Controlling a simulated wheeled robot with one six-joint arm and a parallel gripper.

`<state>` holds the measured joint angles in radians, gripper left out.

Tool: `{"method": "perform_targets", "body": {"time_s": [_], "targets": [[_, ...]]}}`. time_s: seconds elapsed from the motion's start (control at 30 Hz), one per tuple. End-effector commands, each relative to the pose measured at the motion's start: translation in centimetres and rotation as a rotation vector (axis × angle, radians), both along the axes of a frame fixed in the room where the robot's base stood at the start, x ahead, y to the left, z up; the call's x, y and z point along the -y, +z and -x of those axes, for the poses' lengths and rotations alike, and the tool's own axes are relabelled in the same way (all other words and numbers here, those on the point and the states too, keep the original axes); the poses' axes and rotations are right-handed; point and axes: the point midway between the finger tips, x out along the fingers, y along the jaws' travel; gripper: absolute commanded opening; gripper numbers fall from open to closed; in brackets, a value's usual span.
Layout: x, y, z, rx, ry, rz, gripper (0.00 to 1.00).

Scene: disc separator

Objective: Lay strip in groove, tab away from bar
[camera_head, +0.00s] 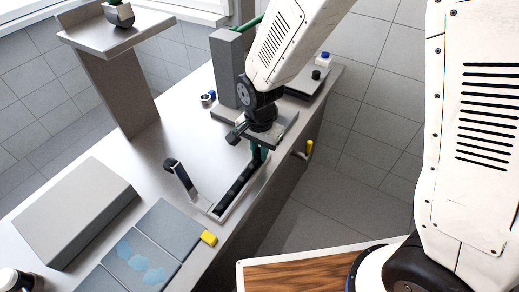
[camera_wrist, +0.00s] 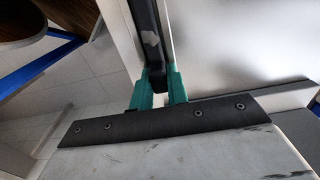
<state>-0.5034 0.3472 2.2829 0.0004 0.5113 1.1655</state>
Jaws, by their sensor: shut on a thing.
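A long black strip (camera_head: 235,184) with grey patches lies along a pale narrow channel (camera_head: 218,216) near the bench's front edge. My gripper (camera_head: 260,153) is at the strip's far end, its teal fingers pointing down. In the wrist view, the fingers (camera_wrist: 159,92) are shut on the strip's dark end, and the strip (camera_wrist: 149,35) runs away between pale edges. I cannot tell whether it rests fully in the groove. A metal bar with a black handle (camera_head: 181,176) stands tilted at the channel's near left. The strip's tab cannot be made out.
A blue-grey panelled pad (camera_head: 150,247) with a yellow block (camera_head: 208,238) at its corner lies nearer. A grey slab (camera_head: 72,212) is at left. A shelf post (camera_head: 110,85) and a grey upright block (camera_head: 229,68) stand behind.

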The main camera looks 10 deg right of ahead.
Motion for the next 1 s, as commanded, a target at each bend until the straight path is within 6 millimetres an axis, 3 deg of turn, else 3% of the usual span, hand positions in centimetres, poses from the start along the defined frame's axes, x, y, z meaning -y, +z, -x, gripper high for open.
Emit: {"method": "perform_targets", "body": {"time_s": [0.03, 0.07, 0.13, 0.47, 0.8, 1.0], "targets": [[0.0, -0.1, 0.0, 0.000, 0.000, 0.000, 0.00], [0.0, 0.0, 0.0, 0.000, 0.000, 0.000, 0.24], [0.0, -0.1, 0.0, 0.000, 0.000, 0.000, 0.41], [0.0, 0.3, 0.0, 0.001, 0.000, -0.001, 0.41], [0.0, 5.7, -0.1, 0.004, 0.000, -0.002, 0.41], [0.0, 7.5, 0.0, 0.001, 0.000, -0.001, 0.41]]}}
